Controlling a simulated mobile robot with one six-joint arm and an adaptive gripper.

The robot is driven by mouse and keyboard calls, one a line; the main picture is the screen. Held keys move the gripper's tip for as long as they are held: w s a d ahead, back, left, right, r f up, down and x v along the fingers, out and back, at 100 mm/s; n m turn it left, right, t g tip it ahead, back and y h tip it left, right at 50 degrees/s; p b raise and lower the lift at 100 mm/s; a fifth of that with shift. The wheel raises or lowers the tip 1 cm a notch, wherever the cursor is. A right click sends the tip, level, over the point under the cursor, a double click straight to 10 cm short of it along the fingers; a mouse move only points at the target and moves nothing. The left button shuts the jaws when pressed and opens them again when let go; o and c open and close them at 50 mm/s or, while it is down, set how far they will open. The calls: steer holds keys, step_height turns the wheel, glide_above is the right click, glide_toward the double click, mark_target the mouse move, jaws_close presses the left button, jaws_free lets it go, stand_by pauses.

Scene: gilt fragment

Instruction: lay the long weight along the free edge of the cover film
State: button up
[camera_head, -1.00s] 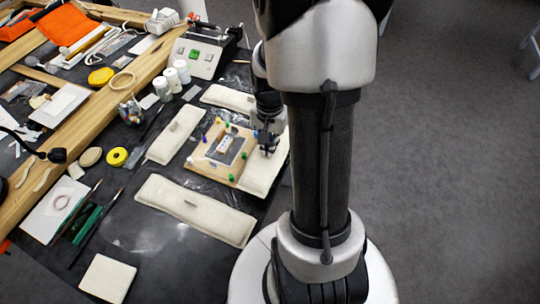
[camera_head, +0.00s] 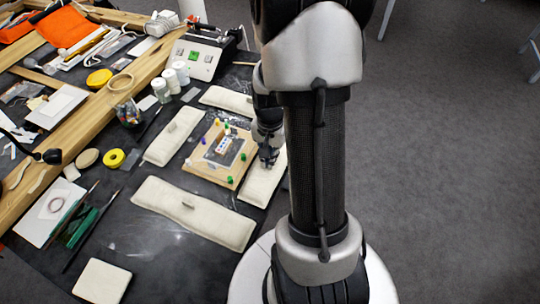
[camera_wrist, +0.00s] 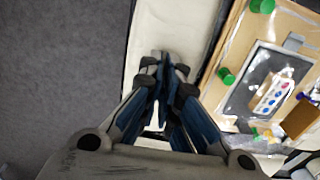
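A long cream cloth weight (camera_head: 262,186) lies along the right side of a wooden board (camera_head: 213,178). It also shows in the wrist view (camera_wrist: 171,25), running up beyond my fingers. My gripper (camera_head: 268,160) is over this weight, pointing down. In the wrist view my fingertips (camera_wrist: 165,67) are close together on a small grey grip at the weight's middle; my fingers partly hide it. Clear cover film (camera_wrist: 232,42) shows as glossy edges around the board. Its free edge is hard to make out. The board carries a dark panel (camera_wrist: 262,82) with a small patterned piece.
Other cream weights lie left (camera_head: 173,136), behind (camera_head: 227,99) and in front (camera_head: 192,212) of the board. Green pegs (camera_wrist: 226,75) stand on the board close to my gripper. White jars (camera_head: 176,76) and a control box (camera_head: 198,58) stand farther back.

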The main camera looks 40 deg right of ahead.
steer(key=o, duration=0.5)
step_height(320, 180, up, 13)
steer(key=p, duration=0.5)
steer(key=s+a+r+n+t, duration=0.2)
steer(key=a+r+n, duration=0.4)
steer(key=a+r, duration=0.5)
steer(key=shift+s+a+r+n+t, duration=0.45)
steer(key=shift+s+a+r+n, duration=0.35)
steer(key=shift+s+a+n, duration=0.6)
steer(key=shift+s+a+r+n+t, duration=0.4)
steer(key=shift+s+a+r+n, duration=0.55)
steer(key=shift+a, duration=0.75)
steer(key=shift+s+a+r+n+t, duration=0.45)
steer(key=shift+s+a+r+n, duration=0.15)
steer(key=shift+s+a+n, duration=0.85)
steer(key=shift+w+a, duration=0.1)
steer(key=shift+w, duration=0.05)
